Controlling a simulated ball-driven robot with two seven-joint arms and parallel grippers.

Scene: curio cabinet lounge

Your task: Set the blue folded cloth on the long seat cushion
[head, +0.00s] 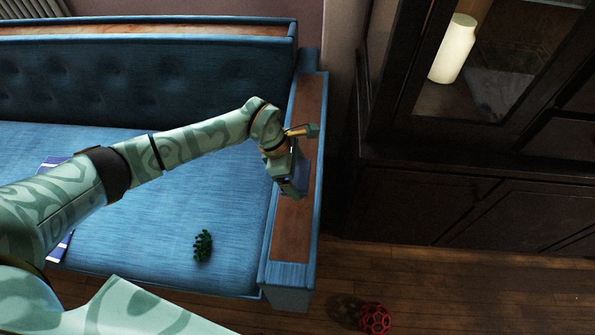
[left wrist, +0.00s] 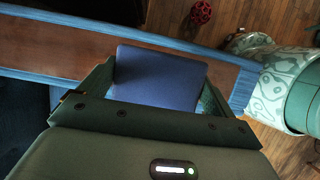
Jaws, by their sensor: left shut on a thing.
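My left gripper (head: 291,176) is over the brown wooden top of the sofa's right armrest (head: 294,225). It is shut on the blue folded cloth (left wrist: 160,78), a flat blue rectangle between the two fingers in the left wrist view. In the head view only a small blue part of the cloth (head: 303,171) shows beside the fingers. I cannot tell whether the cloth touches the wood. The long seat cushion (head: 230,200) is blue and lies left of the armrest, partly hidden by my left arm. My right gripper is not in view.
A dark green knobbly object (head: 203,246) lies on the cushion near its front. A blue and white striped item (head: 56,162) lies at the cushion's left, partly behind my arm. A red openwork ball (head: 375,318) is on the floor. A dark cabinet (head: 430,205) stands at right.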

